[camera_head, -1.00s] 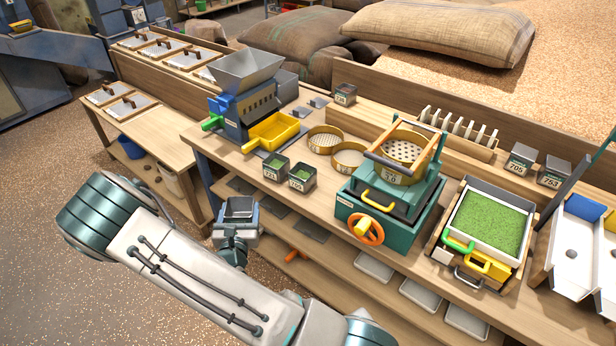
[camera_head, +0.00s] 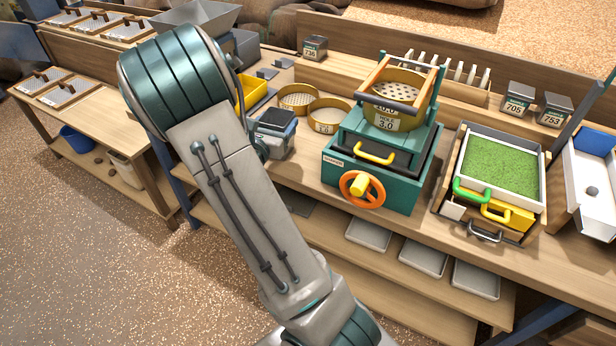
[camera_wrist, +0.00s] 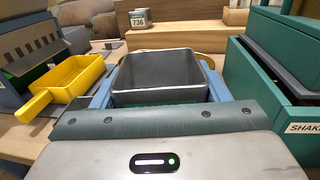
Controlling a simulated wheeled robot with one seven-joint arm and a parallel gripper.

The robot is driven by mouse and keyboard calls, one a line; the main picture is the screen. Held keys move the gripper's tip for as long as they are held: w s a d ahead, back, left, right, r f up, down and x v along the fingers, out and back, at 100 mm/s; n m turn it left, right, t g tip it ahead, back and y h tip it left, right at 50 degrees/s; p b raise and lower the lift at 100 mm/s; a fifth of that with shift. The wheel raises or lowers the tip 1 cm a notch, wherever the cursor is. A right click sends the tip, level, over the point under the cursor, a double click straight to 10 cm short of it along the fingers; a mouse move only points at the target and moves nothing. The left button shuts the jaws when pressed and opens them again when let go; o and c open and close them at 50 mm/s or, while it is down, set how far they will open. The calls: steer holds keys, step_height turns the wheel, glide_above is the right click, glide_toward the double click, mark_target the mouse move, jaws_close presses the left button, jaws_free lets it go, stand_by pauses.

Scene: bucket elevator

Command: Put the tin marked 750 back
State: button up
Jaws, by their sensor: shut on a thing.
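My gripper (camera_wrist: 160,88) is shut on a grey, square, open-topped tin (camera_wrist: 160,68), with a blue finger on either side of it. The tin looks upright and its visible inside shows no contents. Its label is not in view, so I cannot read a number on it. In the head view my gripper (camera_head: 275,142) holds the dark tin (camera_head: 277,118) at the bench's front part, left of the teal shaker. I cannot tell whether the tin touches the bench. My arm hides the bench just left of it.
A tin marked 736 (camera_head: 315,47) stands at the back; tins 705 (camera_head: 517,98) and 753 (camera_head: 554,109) stand back right. The teal shaker (camera_head: 375,170) is close on the right. Ring sieves (camera_head: 328,115) lie behind. A yellow tray (camera_wrist: 70,80) is left.

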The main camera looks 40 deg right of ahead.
steer(key=s+d+m+g+h+b, duration=0.1)
steer(key=s+d+m+g+b, duration=0.2)
steer(key=d, duration=0.4)
steer(key=shift+n+t, duration=0.3)
steer(key=shift+n, duration=0.3)
steer(key=shift+s+a+f+b, duration=0.1)
steer(key=shift+s+f+b, duration=0.1)
steer(key=shift+f, duration=1.35)
steer(key=shift+s+d+f+b, duration=0.1)
steer(key=shift+f+b, duration=0.1)
steer(key=shift+f, duration=1.35)
steer(key=shift+s+a+f+b, duration=0.1)
steer(key=shift+s+f+b, duration=0.1)
steer(key=shift+f, duration=1.35)
steer(key=shift+f, duration=0.2)
steer(key=o, duration=0.8)
steer(key=shift+r, duration=0.2)
